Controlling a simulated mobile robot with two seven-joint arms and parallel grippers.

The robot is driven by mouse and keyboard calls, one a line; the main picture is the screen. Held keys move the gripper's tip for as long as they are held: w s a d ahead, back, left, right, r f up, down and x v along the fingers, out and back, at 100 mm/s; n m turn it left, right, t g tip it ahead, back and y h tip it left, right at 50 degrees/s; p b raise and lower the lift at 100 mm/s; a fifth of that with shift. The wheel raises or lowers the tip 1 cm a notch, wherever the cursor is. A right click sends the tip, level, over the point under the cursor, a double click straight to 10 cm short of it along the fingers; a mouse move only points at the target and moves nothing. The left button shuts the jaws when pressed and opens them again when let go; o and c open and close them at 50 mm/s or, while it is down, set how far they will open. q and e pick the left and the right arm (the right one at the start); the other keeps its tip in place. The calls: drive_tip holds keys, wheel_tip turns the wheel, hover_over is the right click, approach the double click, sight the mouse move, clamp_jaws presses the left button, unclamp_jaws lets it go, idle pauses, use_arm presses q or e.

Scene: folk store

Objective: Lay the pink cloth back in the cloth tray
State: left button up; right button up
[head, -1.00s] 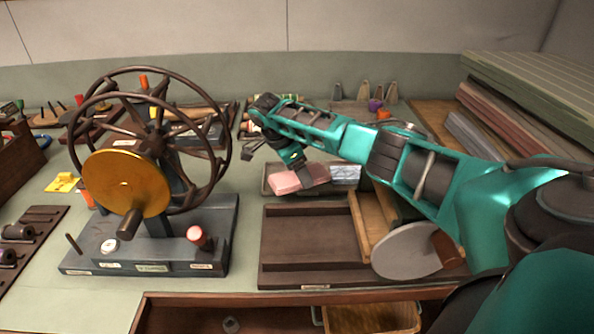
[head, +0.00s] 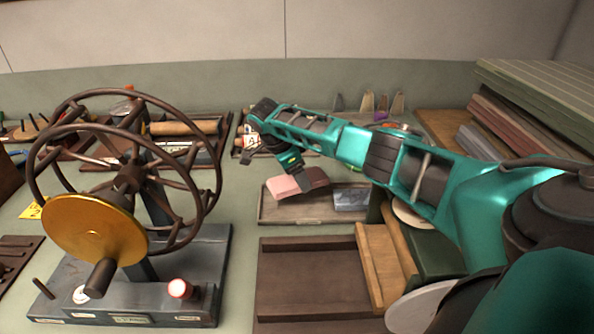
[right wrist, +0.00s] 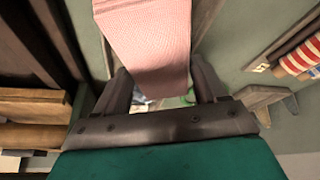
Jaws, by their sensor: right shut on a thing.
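The pink cloth (head: 283,189) is a folded, flat block in the head view. My right gripper (head: 303,178) is shut on it and holds it over the left part of a shallow grey-brown tray (head: 300,217). The cloth looks slightly tilted, and I cannot tell whether it touches the tray floor. A grey metallic block (head: 351,198) lies in the tray's right part. In the right wrist view the cloth (right wrist: 150,42) reaches out from between the two dark fingers of the gripper (right wrist: 163,82). My left gripper is not in view.
A dark wooden tray (head: 305,244) lies in front, with wooden blocks (head: 379,262) on its right. A large spoked wheel with a gold disc (head: 93,231) stands at left on a grey base. Boards (head: 535,95) are stacked at back right.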

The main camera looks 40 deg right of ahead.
drive_tip(key=b, duration=0.1)
hover_over(302, 202)
drive_tip(key=a, duration=0.2)
drive_tip(key=f, duration=0.4)
drive_tip(key=shift+w+d+f, duration=0.15)
drive_tip(key=shift+d+f, duration=0.1)
drive_tip(key=shift+f+b, duration=0.6)
drive_tip(key=shift+b, duration=0.35)
drive_tip(key=shift+f, duration=0.55)
drive_tip(key=o, duration=1.2)
drive_tip(key=p+v, duration=0.1)
drive_tip(key=v, duration=1.2)
drive_tip(key=shift+a, duration=0.1)
